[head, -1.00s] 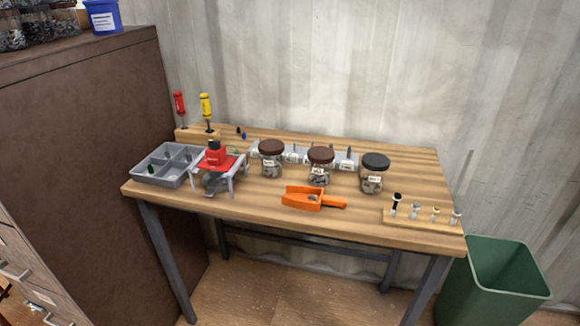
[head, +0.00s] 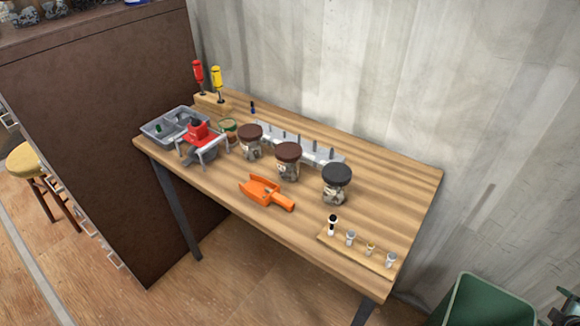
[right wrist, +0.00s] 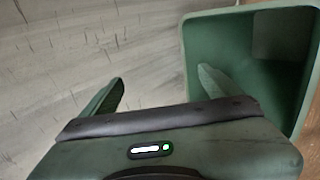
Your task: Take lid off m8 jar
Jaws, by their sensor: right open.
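Three lidded glass jars stand in a row on the wooden workbench (head: 400,190) in the head view: a left jar with a brown lid (head: 250,142), a middle jar with a brown lid (head: 288,162) and a right jar with a black lid (head: 336,184). All three lids are on. The labels are too small to read, so I cannot tell which jar is m8. My right gripper (right wrist: 160,88) is open and empty in the right wrist view, near the green bin and away from the jars. My left gripper is not in view.
An orange scoop (head: 266,193) lies in front of the jars. A red clamp-like tool (head: 200,135), a grey divided tray (head: 160,128) and screwdrivers (head: 216,84) are at the left. A wooden rack (head: 358,252) holds small parts. A green bin (head: 490,302) stands at the right.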

